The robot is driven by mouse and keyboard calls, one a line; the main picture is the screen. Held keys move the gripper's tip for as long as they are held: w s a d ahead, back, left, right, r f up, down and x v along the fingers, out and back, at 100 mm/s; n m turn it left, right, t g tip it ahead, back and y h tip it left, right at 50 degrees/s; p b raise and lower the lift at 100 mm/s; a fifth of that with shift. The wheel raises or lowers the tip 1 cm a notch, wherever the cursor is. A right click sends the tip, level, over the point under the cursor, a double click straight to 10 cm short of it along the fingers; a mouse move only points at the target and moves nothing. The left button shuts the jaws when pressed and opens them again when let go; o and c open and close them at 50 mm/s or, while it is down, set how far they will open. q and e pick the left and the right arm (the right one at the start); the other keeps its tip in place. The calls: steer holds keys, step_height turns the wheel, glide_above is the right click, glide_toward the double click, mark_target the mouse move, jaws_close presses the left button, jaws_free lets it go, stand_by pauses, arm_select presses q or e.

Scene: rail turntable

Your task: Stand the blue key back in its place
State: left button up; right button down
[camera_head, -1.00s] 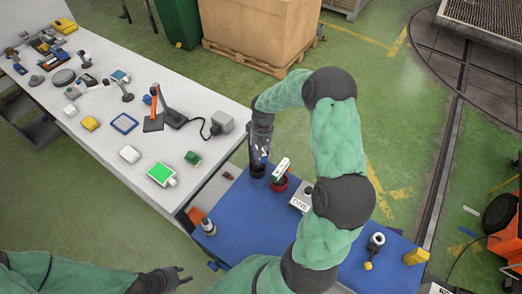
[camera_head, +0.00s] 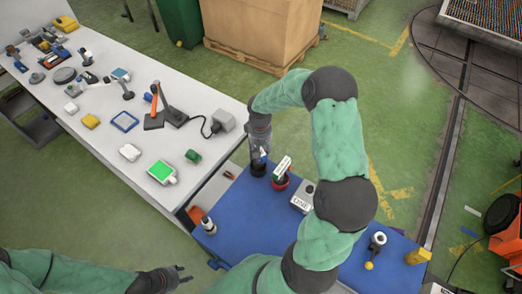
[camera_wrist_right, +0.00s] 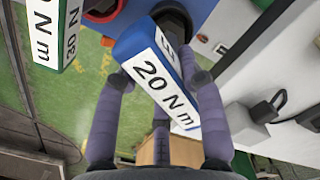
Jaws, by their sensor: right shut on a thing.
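The blue key (camera_wrist_right: 160,75), a blue block with a white "20 N m" label, is between the fingers of my right gripper (camera_wrist_right: 155,90), which is shut on it. In the head view my right gripper (camera_head: 261,150) points down just above a black cup (camera_head: 258,168) at the blue table's far left corner. The black cup (camera_wrist_right: 172,14) also shows beyond the key in the wrist view; whether the key touches it is unclear. My left gripper (camera_head: 181,275) is open and empty, low in the head view.
A green key (camera_head: 282,166) labelled "30 N m" stands close by in a red cup (camera_head: 280,184). A grey "ONE" block (camera_head: 301,202) is to the right on the blue table (camera_head: 245,225). The white bench (camera_head: 80,130) holds several items.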

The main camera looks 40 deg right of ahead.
steer(key=shift+a, duration=0.1)
stand_by(0.5)
steer(key=shift+f+b, duration=0.2)
steer(key=shift+b, duration=0.1)
steer(key=shift+a+f+b, duration=0.3)
steer(key=shift+f+b, duration=0.15)
steer(key=shift+b, duration=0.05)
steer(key=shift+s+a+f+b, duration=0.15)
steer(key=shift+a+f+b, duration=0.1)
steer(key=shift+f+b, duration=0.1)
steer(key=c, duration=0.7)
jaws_free()
steer(key=shift+r, duration=0.15)
